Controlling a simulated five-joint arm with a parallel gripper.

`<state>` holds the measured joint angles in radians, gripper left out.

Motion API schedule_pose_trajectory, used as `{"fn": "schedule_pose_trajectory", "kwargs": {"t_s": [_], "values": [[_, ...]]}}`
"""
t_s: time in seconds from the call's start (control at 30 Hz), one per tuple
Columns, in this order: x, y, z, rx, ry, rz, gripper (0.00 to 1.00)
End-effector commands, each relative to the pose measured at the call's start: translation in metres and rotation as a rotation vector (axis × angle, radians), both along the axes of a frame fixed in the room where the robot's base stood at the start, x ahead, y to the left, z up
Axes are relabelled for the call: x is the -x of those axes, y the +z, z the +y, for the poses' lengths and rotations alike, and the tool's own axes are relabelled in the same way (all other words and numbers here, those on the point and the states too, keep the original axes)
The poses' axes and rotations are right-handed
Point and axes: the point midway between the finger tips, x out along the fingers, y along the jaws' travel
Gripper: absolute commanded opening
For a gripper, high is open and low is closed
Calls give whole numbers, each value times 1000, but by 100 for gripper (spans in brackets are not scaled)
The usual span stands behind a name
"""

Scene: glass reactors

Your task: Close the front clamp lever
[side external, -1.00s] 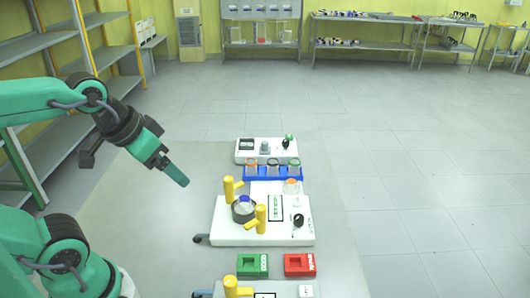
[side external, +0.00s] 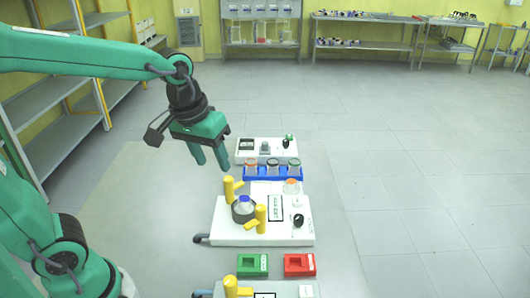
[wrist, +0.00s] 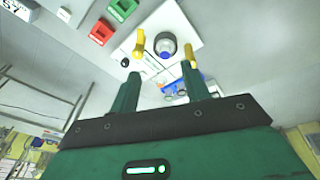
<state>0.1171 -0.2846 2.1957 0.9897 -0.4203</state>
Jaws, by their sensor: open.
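The white reactor station (side external: 225,230) stands on the table with a round dark-rimmed vessel holder (side external: 244,213) and a bottle with a blue-violet cap (side external: 244,201) in it. The yellow front clamp lever (side external: 261,217) is upright at the holder's near right side. A second yellow lever (side external: 229,188) stands at its far left side. My gripper (side external: 211,160) is open and empty, above and behind the station, fingers pointing down. In the wrist view, my fingers (wrist: 162,78) point toward the holder (wrist: 165,44), with the front lever (wrist: 139,46) to its left, apart from both.
A blue rack (side external: 273,175) with several jars and another white device (side external: 267,150) stand behind the station. Green (side external: 253,265) and red (side external: 300,265) blocks lie in front. Another unit with a yellow lever (side external: 232,286) is partly cut off below. The table left of the station is clear.

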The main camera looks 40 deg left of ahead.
Motion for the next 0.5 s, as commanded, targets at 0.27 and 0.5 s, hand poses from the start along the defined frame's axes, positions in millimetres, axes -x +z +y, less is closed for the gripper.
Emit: {"fn": "schedule_pose_trajectory", "kwargs": {"t_s": [0.27, 0.5], "values": [[-40, -23, -25, 17, 131, 122, 47], [-69, -50, -47, 12, 246, 213, 47]]}}
